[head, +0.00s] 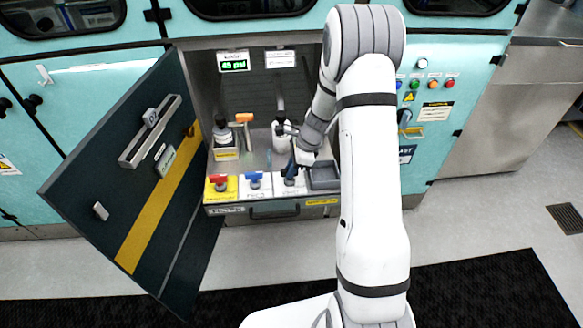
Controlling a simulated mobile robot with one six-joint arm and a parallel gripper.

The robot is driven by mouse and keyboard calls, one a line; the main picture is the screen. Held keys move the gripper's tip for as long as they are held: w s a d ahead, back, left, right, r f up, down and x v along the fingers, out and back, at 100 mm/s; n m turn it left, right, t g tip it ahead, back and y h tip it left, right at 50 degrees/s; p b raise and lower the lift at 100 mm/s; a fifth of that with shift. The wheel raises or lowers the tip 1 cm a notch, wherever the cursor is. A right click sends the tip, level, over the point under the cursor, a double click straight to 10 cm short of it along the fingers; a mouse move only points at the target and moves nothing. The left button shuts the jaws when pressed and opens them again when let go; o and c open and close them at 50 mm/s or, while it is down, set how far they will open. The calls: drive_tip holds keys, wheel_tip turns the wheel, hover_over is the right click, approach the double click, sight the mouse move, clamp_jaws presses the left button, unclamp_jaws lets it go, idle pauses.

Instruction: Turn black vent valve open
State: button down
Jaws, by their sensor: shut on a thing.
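The black vent valve (290,180) stands on the right of a row of valves at the front of the open cabinet, on a white plate. Its handle shows as a dark upright piece under my gripper (294,164). My gripper reaches down from the upper right and is shut on the black valve handle. The fingertips and part of the handle are small and partly hidden, so the handle's exact angle is hard to tell. A red valve (219,182) on a yellow plate and a blue valve (254,180) on a white plate stand to its left.
A dark cabinet door (75,185) hangs open at left. A grey tray (323,177) lies right of the black valve, close to my arm. A panel with coloured buttons (433,86) is at right. A drawer handle (272,211) is below.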

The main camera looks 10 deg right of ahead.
drive_tip(key=shift+n, duration=0.3)
drive_tip(key=n+g, duration=0.2)
drive_tip(key=n, duration=0.2)
drive_tip(key=shift+w, duration=0.2)
drive_tip(key=n, duration=0.2)
drive_tip(key=n+g+h, duration=0.1)
drive_tip(key=n, duration=0.2)
drive_tip(key=shift+w+a+g, duration=0.1)
drive_tip(key=shift+a+g, duration=0.05)
drive_tip(key=shift+g, duration=0.15)
drive_tip(key=n+g+h, duration=0.1)
drive_tip(key=n, duration=0.3)
drive_tip(key=shift+a, duration=0.1)
drive_tip(key=shift+a+n+g+h+b, duration=0.15)
drive_tip(key=shift+n+h, duration=0.3)
drive_tip(key=shift+n, duration=0.6)
drive_tip(key=shift+d+n+g+h+b, duration=0.15)
drive_tip(key=shift+n+h, duration=0.3)
drive_tip(key=shift+n, duration=0.6)
drive_tip(key=c, duration=1.4)
unclamp_jaws()
